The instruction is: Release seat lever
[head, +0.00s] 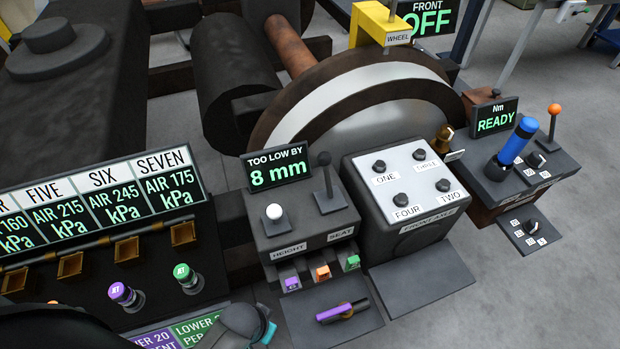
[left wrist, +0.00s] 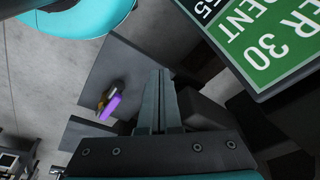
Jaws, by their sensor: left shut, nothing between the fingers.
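The seat lever (head: 325,174) is a black stick with a round black knob. It stands roughly upright on the dark control box (head: 300,228), above the SEAT label. The height lever (head: 275,213), with a white knob, stands left of it above the HEIGHT label. A display (head: 278,168) behind them reads TOO LOW BY 8 mm. My left gripper (left wrist: 161,75) is shut and empty in the left wrist view, its fingers together. The seat lever is not visible there. In the head view only part of my left arm shows at the bottom left, apart from the lever. My right gripper is out of view.
A purple-handled piece (head: 342,311) lies on the plate before the box; it also shows in the left wrist view (left wrist: 112,106). Colored blocks (head: 320,271) sit in slots under the levers. The FRONT AXLE box (head: 408,195) stands close right. Pressure displays (head: 100,200) stand left.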

